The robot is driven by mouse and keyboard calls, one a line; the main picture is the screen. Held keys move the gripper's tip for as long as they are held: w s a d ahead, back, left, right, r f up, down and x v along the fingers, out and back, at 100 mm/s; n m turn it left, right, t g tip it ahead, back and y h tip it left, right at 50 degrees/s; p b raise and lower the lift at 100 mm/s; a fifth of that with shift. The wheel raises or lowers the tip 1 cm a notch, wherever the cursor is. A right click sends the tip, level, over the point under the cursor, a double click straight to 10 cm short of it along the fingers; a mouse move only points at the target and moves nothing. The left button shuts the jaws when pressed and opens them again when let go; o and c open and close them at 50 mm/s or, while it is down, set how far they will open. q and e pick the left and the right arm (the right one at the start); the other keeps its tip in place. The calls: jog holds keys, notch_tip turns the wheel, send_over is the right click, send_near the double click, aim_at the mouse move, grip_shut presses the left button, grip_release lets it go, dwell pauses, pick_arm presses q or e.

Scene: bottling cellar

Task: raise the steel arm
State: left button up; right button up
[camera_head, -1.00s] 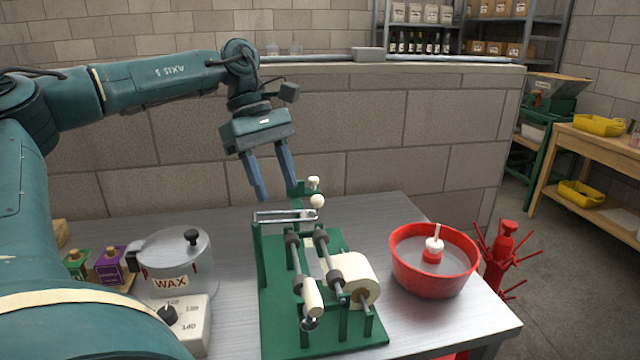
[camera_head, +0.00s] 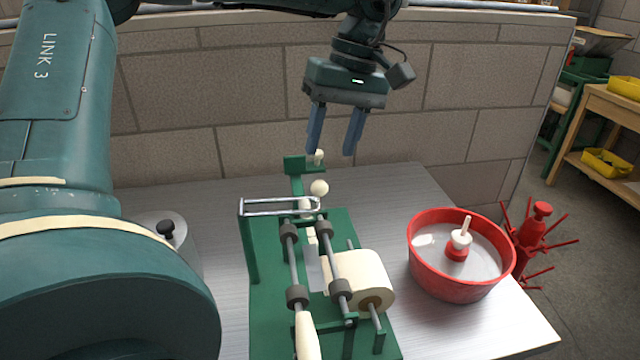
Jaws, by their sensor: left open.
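The steel arm (camera_head: 262,208) is a shiny bar frame lying roughly level across the back of a green labelling machine (camera_head: 262,320). A cream ball knob (camera_head: 320,188) sits at its right end. My left gripper (camera_head: 332,150) points down with its two blue fingers apart and empty. In the picture it is above the ball knob, apart from it; the exact depth gap is hard to tell. A green post (camera_head: 297,165) with a small cream knob (camera_head: 318,156) stands behind the ball. My right gripper is not in view.
The machine carries dark-ringed rollers and a cream label roll (camera_head: 350,280). A red basin (camera_head: 450,285) stands on the steel table (camera_head: 400,190) to the right, near a red spiked rack (camera_head: 535,235). A lidded pot (camera_head: 172,240) is partly behind my left arm. A block wall (camera_head: 220,120) rises behind.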

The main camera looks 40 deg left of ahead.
aim_at(321, 181)
pick_arm(q)
jog(key=x, duration=0.8)
jog(key=shift+f, duration=0.35)
jog(key=shift+c, duration=0.6)
grip_shut()
